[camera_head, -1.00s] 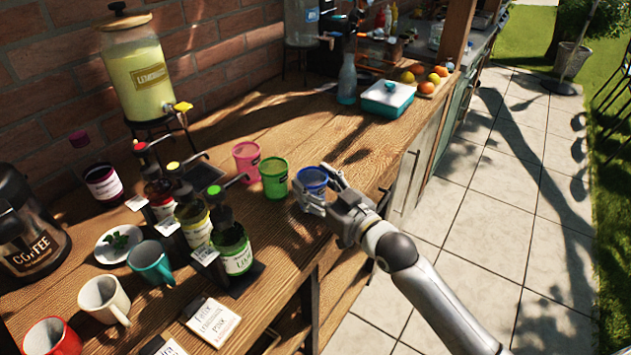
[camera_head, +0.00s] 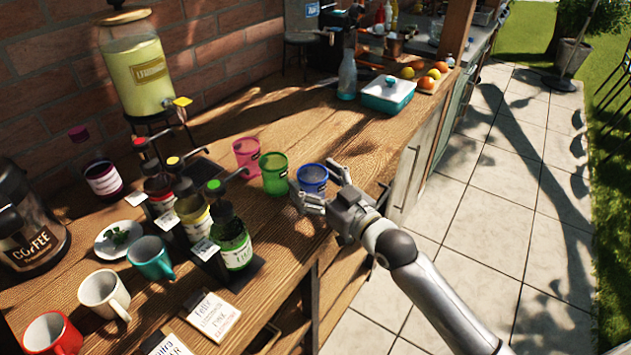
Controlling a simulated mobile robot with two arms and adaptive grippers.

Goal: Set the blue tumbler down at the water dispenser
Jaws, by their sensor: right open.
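The blue tumbler (camera_head: 313,178) stands upright on the wooden table near its front edge, right of a green tumbler (camera_head: 274,173). My right gripper (camera_head: 322,185) is open at its near side, one finger to the left and one to the right. The fingers overlap its lower part in the picture; I cannot tell whether they touch it. The water dispenser (camera_head: 301,21), with a blue label, stands at the back by the wall, cut off by the top edge. My left gripper is not in view.
A pink tumbler (camera_head: 247,157) stands left of the green one. Pump bottles (camera_head: 231,239), mugs (camera_head: 151,258) and a lemonade dispenser (camera_head: 140,75) fill the left side. Bare tabletop lies between.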

